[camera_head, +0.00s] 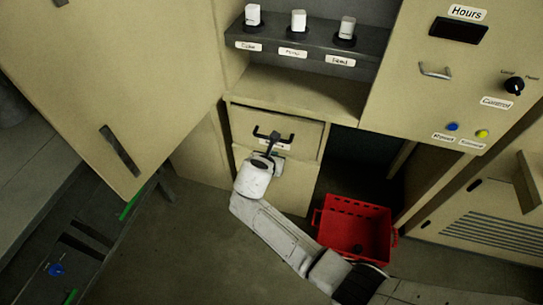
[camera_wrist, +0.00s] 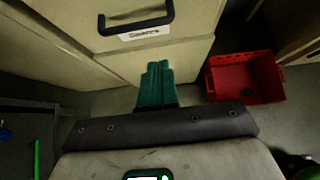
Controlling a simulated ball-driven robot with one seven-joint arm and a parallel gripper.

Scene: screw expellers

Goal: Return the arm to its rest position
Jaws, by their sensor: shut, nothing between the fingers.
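My gripper (camera_wrist: 158,68) shows green fingers in the wrist view, pressed together with nothing between them. They point toward the lower front of the beige cabinet, below the drawer's black handle (camera_wrist: 137,22). In the head view my white arm (camera_head: 265,218) reaches up from the bottom edge, with its wrist in front of the drawer (camera_head: 300,135). The wrist end partly covers the drawer label, and the fingers are hard to make out there. I cannot tell whether the gripper touches the cabinet.
A red crate (camera_head: 348,207) stands on the floor to the right of my arm, with a dark item inside; the wrist view also shows it (camera_wrist: 219,88). A large beige panel (camera_head: 120,95) is at left. A shelf (camera_head: 305,50) holds several white-topped knobs.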

